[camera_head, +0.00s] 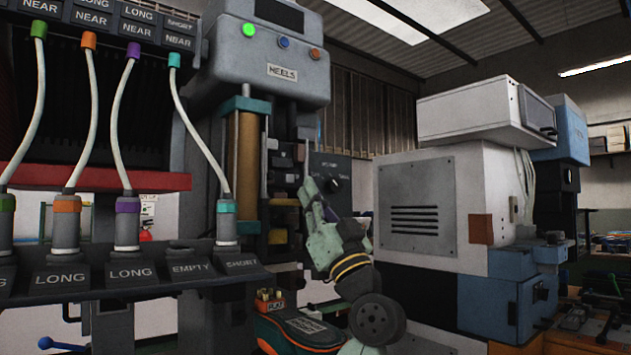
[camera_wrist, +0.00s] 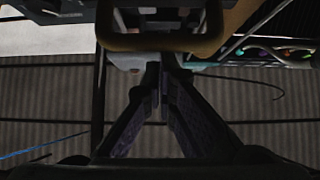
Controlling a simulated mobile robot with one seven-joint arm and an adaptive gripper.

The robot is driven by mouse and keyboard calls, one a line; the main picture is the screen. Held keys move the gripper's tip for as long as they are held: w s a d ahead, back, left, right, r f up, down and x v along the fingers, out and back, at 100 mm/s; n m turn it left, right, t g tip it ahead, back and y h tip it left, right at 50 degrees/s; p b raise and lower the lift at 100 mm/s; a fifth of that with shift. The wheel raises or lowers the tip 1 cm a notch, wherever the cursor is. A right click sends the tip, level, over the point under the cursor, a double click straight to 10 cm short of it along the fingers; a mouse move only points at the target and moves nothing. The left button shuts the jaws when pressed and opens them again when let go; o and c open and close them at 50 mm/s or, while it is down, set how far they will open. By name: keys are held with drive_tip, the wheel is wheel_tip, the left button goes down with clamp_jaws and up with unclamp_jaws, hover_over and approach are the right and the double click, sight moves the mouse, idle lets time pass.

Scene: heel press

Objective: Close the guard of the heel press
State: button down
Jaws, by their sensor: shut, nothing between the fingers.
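The heel press (camera_head: 262,75) stands in the middle of the head view, grey, with a HEELS label and green, blue and red buttons on its upper housing. My gripper (camera_head: 308,188) is shut and empty, pointing up at the right side of the press opening. Whether it touches the press cannot be told. In the wrist view my fingers (camera_wrist: 164,75) meet just below a dark part with a tan edge (camera_wrist: 170,42).
A rack with hoses (camera_head: 130,270) labelled LONG, EMPTY and SHORT stands at left. A dark control panel (camera_head: 338,170) is behind my gripper. A large grey-white machine (camera_head: 425,200) stands at right. A dark bag with orange trim (camera_head: 300,328) lies below the press.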

sight(296, 230)
drive_tip(key=shift+f, duration=0.1)
wheel_tip(296, 230, down, 7)
drive_tip(key=b, duration=0.7)
drive_tip(key=shift+f, duration=0.15)
